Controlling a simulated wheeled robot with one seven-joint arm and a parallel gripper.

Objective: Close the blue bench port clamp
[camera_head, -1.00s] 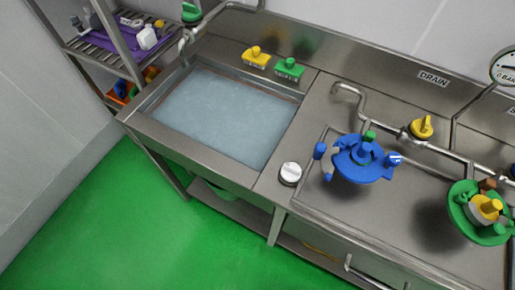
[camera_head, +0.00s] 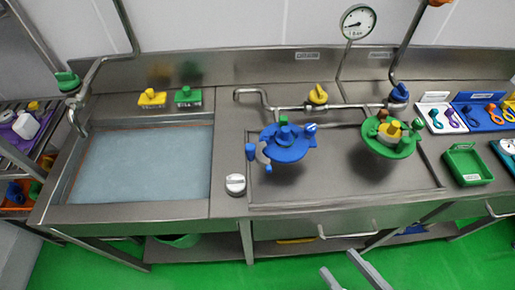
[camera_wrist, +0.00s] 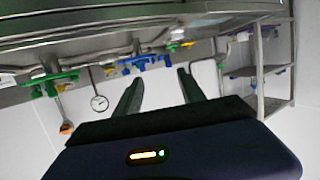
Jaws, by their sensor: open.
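The blue bench port assembly (camera_head: 289,150) stands on the steel bench, right of the sink. It is a blue disc with a green-topped centre, blue knobs at its sides and a grey curved piece (camera_head: 263,155) at its left. I cannot tell which part is the clamp or how far it is open. Blue parts of it also show in the wrist view (camera_wrist: 137,62), small and upside down. My gripper (camera_head: 337,261) shows at the bottom of the head view, in front of the bench and apart from the assembly. In the wrist view my gripper (camera_wrist: 160,74) has its fingers apart and empty.
A green port assembly (camera_head: 390,148) stands to the right, a white knob (camera_head: 235,184) to the left front. A pipe with a yellow valve (camera_head: 317,95) runs behind. A gauge (camera_head: 357,22) rises above. The bench front between the two assemblies is clear. A drawer handle (camera_head: 348,231) sticks out below.

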